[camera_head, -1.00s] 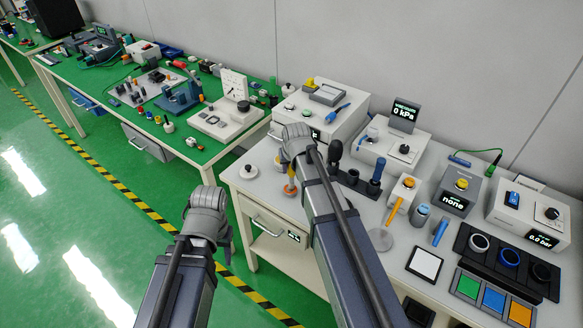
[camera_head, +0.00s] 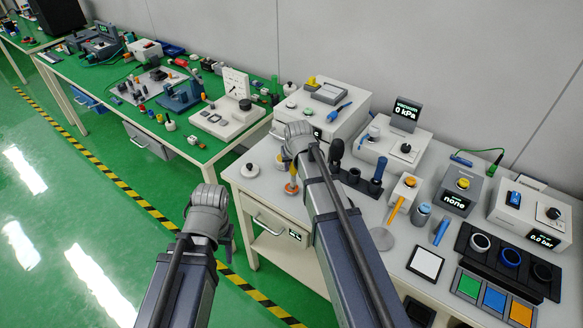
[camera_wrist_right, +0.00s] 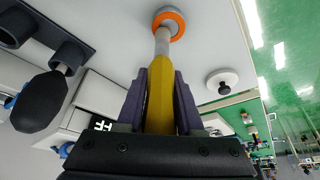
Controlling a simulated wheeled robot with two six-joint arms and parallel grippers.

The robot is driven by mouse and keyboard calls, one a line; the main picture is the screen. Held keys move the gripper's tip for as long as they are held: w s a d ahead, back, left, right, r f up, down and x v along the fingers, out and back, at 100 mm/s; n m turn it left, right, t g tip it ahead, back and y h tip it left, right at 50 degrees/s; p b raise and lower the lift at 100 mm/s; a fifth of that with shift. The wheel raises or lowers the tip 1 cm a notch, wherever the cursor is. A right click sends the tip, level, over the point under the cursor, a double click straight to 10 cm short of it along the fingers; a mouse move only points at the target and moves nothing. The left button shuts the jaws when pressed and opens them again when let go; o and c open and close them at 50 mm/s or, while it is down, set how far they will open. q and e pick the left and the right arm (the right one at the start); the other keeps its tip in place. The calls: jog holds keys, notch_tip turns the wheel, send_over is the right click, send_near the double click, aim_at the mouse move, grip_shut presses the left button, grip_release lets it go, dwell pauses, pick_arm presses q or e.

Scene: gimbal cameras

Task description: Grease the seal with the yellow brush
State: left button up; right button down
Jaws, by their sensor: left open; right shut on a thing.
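My right gripper (camera_wrist_right: 160,95) is shut on the yellow handle (camera_wrist_right: 160,108) of a brush, seen in the right wrist view. The brush's grey front part (camera_wrist_right: 162,42) reaches an orange ring (camera_wrist_right: 171,14), which looks like the seal. The tip overlaps the ring in this view; I cannot tell whether they touch. In the head view the orange ring (camera_head: 291,189) shows low over the white bench, beside my right forearm, which hides most of that gripper. My left gripper (camera_head: 228,243) is open and empty, off the bench's left side above the floor.
A white disc with a black knob (camera_head: 252,169) lies left of the ring. A dark holder (camera_head: 357,182) with upright tools stands right of it, including a black-handled one (camera_wrist_right: 40,103). Instrument boxes (camera_head: 388,142) line the back. A grey round pad (camera_head: 382,238) lies at the front.

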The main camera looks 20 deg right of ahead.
jog(key=shift+s+a, duration=0.8)
jog(key=shift+a, duration=0.05)
jog(key=shift+w, duration=0.1)
jog(key=shift+w+d, duration=0.7)
jog(key=shift+d, duration=0.15)
jog(key=shift+s+a, duration=0.8)
jog(key=shift+a, duration=0.05)
jog(key=shift+w+d, duration=0.8)
jog(key=shift+d, duration=0.05)
jog(key=shift+s+a, duration=0.1)
